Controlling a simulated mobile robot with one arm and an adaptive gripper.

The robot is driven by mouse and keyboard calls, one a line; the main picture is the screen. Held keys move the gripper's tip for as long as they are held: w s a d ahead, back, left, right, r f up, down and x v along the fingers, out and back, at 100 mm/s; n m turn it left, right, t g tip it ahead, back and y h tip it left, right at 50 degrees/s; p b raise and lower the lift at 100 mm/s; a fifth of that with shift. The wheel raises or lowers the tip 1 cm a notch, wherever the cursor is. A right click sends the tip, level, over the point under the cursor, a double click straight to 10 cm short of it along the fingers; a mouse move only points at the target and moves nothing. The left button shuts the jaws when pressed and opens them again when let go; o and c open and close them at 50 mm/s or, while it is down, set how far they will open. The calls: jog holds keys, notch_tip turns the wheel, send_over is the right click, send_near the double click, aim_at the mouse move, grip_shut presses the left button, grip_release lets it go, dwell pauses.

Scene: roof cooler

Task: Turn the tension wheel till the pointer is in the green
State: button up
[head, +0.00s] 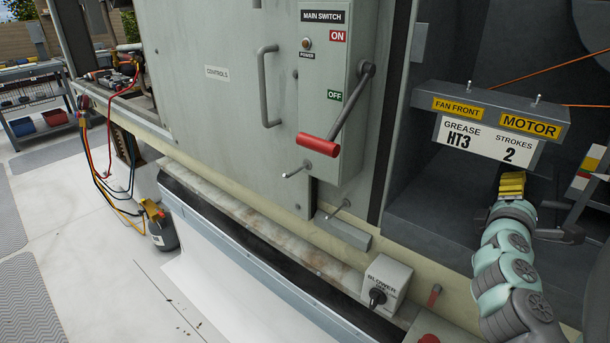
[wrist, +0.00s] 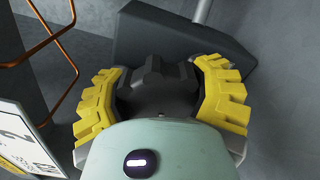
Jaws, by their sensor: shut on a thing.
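My gripper (head: 512,186) reaches into the dark bay at the right of the head view, below the grease sign. In the wrist view its yellow fingers (wrist: 162,100) are shut around a dark, lobed piece that looks like the tension wheel (wrist: 153,78). The wheel cannot be made out in the head view, where my gripper and arm cover that spot. A plate with yellow, white and red patches (head: 590,160) stands at the right edge of the head view. I cannot make out a pointer or a green zone on it.
The switch box (head: 333,90) with its red-handled lever (head: 318,145) is left of the bay. A sign bracket (head: 500,108) hangs just above my gripper. In the wrist view a dark block (wrist: 180,42) with a grey rod lies beyond the fingers. An orange line (wrist: 50,50) runs at left.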

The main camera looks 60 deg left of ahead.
jog(key=shift+r, duration=0.15)
jog(key=o, duration=1.3)
jog(key=v, duration=1.2)
jog(key=shift+w, duration=0.1)
